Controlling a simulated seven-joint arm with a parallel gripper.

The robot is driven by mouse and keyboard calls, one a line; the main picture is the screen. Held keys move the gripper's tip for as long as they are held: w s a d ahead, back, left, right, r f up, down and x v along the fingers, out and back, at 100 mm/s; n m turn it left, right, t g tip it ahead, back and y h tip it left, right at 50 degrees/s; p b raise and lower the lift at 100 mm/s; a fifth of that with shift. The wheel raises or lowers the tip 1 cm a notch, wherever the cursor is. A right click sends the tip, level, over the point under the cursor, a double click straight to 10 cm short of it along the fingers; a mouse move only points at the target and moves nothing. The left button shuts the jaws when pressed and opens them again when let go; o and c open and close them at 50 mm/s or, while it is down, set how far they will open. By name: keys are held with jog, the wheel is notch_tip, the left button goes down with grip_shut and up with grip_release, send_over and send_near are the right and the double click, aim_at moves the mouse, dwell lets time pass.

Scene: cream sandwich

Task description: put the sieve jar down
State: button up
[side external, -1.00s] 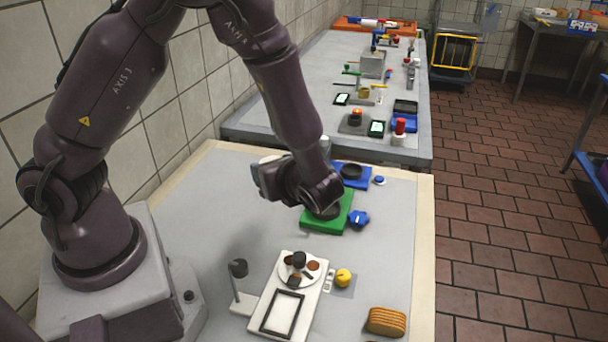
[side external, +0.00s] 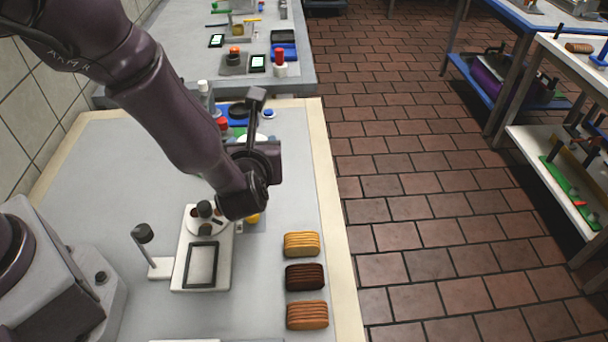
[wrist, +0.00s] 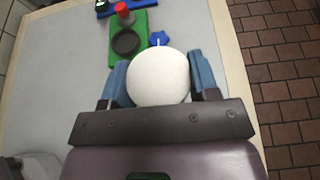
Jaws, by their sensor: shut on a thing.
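The round white top of the sieve jar (wrist: 158,77) sits between the two blue fingers of my gripper (wrist: 158,82) in the wrist view. My gripper is shut on it. Its lower part is hidden, so I cannot tell whether it touches the table. In the side external view my wrist covers most of the jar. Beyond the jar lies a green board (wrist: 143,20) with a dark round dish (wrist: 126,41) and a red-topped container (wrist: 123,11).
A blue knob-like piece (wrist: 158,38) lies beside the green board. A white slab (side external: 182,277) with a dark frame (side external: 201,265) and a round plate stands nearer. Three biscuit stacks, the nearest tan (side external: 307,315), line the right side. The table's left part is clear.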

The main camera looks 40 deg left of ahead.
jog(key=w+f, duration=0.2)
jog(key=w, duration=0.1)
jog(key=w+d+f, duration=0.1)
jog(key=w+f, duration=0.2)
jog(key=w+d+f, duration=0.1)
jog(key=w+f, duration=0.2)
jog(key=w, duration=0.1)
jog(key=shift+d, duration=0.15)
jog(key=shift+w+f, duration=0.15)
jog(key=shift+f, duration=1.55)
jog(key=shift+f, duration=0.2)
jog(key=o, duration=0.9)
jog(key=shift+o, duration=0.2)
jog(key=shift+r, duration=0.15)
